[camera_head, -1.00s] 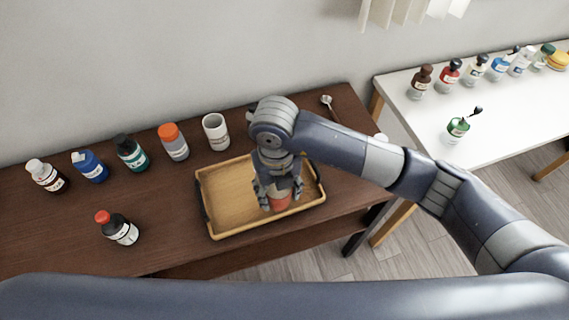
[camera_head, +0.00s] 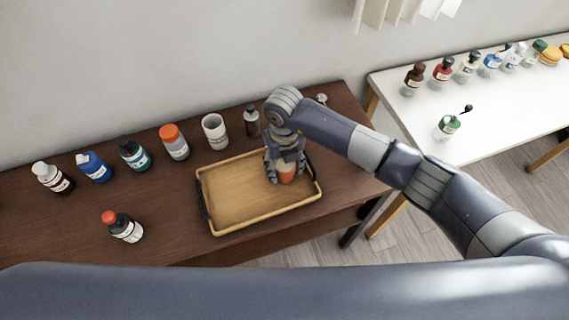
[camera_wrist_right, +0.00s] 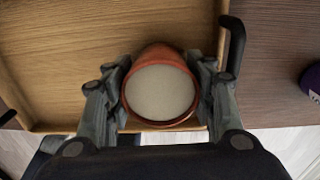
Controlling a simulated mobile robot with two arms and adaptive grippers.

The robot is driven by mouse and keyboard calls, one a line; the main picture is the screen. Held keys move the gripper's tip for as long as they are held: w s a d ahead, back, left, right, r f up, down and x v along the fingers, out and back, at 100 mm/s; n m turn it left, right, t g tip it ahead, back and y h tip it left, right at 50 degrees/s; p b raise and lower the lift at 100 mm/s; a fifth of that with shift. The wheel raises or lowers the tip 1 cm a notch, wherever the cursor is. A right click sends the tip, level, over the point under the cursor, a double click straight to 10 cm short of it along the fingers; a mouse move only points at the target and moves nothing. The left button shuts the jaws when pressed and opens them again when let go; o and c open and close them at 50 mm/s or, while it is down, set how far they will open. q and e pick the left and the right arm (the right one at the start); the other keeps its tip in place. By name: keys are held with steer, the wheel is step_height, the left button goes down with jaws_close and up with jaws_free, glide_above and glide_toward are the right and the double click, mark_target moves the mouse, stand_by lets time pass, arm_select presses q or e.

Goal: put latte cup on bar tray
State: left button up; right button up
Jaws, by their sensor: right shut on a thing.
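The latte cup (camera_head: 287,173) is orange-brown and partly hidden by the fingers in the head view. In the right wrist view the latte cup (camera_wrist_right: 160,92) shows from above, with a pale liquid surface inside its round rim. My right gripper (camera_head: 285,174) comes down from above and is shut on the cup, with a finger on each side. The cup is over the right part of the bar tray (camera_head: 240,195), a light wooden tray with dark handles. I cannot tell whether the cup touches the tray floor. My left gripper is out of view.
A white cup (camera_head: 214,132), an orange-capped bottle (camera_head: 174,143) and a dark grey bottle (camera_head: 252,122) stand behind the tray. A red-capped bottle (camera_head: 124,228) stands to its left. The tray's left and middle are clear. A white table (camera_head: 490,120) with bottles is at right.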

steer(key=shift+f, duration=0.2)
steer(key=o, duration=1)
steer(key=shift+c, duration=0.2)
steer(key=shift+r, duration=0.2)
steer(key=shift+r, duration=0.15)
step_height(320, 180, up, 11)
steer(key=b, duration=0.3)
steer(key=shift+w, duration=0.1)
steer(key=shift+r, duration=0.4)
